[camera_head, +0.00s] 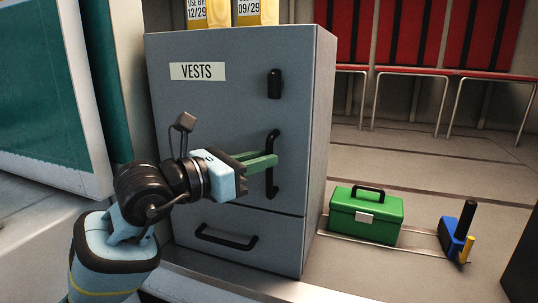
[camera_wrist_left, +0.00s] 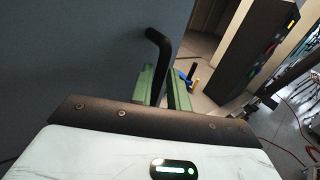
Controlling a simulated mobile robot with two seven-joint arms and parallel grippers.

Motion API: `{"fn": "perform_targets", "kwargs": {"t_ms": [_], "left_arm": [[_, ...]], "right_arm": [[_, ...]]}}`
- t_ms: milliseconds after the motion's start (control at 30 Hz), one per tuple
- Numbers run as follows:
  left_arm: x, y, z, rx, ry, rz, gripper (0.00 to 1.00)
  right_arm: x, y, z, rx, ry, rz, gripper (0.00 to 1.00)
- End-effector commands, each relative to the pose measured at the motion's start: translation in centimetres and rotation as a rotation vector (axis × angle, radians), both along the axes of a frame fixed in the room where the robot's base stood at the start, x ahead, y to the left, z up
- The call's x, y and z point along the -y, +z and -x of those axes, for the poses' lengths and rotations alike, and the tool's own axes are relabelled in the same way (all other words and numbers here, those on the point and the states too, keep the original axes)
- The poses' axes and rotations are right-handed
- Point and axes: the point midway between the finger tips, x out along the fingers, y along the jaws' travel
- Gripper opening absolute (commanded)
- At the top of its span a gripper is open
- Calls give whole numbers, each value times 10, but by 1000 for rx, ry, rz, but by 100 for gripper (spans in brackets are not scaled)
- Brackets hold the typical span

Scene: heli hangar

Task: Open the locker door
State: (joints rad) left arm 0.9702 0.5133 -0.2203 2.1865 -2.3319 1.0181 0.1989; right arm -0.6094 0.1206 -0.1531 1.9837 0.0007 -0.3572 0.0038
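The grey locker (camera_head: 215,115) stands in the middle of the head view, with a "VESTS" label on its door. The door looks shut, flush with the body. A black upright bar handle (camera_head: 273,140) is on the door's right side; it also shows in the left wrist view (camera_wrist_left: 158,45). My left gripper (camera_head: 268,161) has its two green fingers on either side of this handle. They look closed on it, with little gap in the left wrist view (camera_wrist_left: 165,85). The fingers hide the handle's middle. My right gripper is not in view.
A black latch (camera_head: 274,84) is above the handle, and a drawer with its own handle (camera_head: 226,238) is below. A green toolbox (camera_head: 366,215) and a blue item (camera_head: 455,238) stand on the floor to the right. Red chairs (camera_head: 410,70) line the back wall.

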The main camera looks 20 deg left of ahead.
Motion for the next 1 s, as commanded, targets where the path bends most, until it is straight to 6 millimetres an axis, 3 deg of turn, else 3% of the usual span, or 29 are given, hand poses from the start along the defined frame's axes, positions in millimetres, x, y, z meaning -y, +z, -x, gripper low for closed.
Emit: {"fn": "perform_targets", "kwargs": {"t_ms": [200,533,700,1000], "left_arm": [[13,1,-17,2,0,0,17],[15,0,-21,1,-1,1,17],[15,0,-21,1,0,1,0],[15,0,-21,1,-2,1,0]], "right_arm": [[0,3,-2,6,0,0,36],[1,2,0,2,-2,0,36],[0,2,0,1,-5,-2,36],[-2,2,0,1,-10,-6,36]]}}
